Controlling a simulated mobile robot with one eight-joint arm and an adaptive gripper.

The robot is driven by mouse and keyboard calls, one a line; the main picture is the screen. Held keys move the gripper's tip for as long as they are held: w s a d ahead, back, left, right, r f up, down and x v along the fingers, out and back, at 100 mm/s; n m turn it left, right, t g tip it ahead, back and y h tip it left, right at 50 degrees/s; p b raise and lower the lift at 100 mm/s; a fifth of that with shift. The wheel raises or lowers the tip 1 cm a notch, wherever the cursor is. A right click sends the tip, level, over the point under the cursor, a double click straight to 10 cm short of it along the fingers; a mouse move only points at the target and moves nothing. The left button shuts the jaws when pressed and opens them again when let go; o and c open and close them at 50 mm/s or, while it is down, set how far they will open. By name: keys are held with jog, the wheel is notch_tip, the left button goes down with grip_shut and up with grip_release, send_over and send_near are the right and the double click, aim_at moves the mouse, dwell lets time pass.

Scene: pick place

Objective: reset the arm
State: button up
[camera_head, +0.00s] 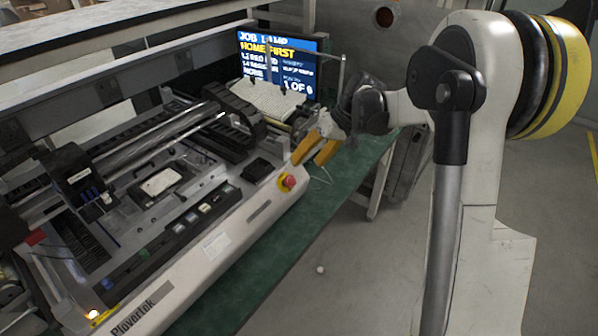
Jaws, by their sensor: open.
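My arm comes in from the right and reaches toward the far right end of a bench machine. My gripper (308,158) is at its end, with two yellow fingers that stand apart and point down and to the left. It looks open, and I see nothing between the fingers. It is above or beside the machine's right end, near the green bench edge; I cannot tell if it touches anything. The machine (222,240) is light grey with rails, dark carriages and a front button panel.
A red stop button (289,182) on a yellow base is at the machine's front right corner. A lit screen (278,62) reading "HOME FIRST" stands behind. The green bench (290,235) runs along the machine's front.

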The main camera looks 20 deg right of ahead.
jog(key=shift+v, duration=0.8)
jog(key=s+a+r+m+t+h, duration=0.1)
jog(key=s+a+r, duration=0.1)
jog(key=s+r, duration=0.3)
jog(key=s+a+r+h, duration=0.2)
jog(key=s+a, duration=0.1)
jog(key=s, duration=0.3)
jog(key=s+t+h, duration=0.2)
jog(key=s+t, duration=0.1)
jog(key=s, duration=1.3)
jog(key=shift+a+f+m+t, duration=0.3)
jog(key=shift+f+m+t, duration=0.1)
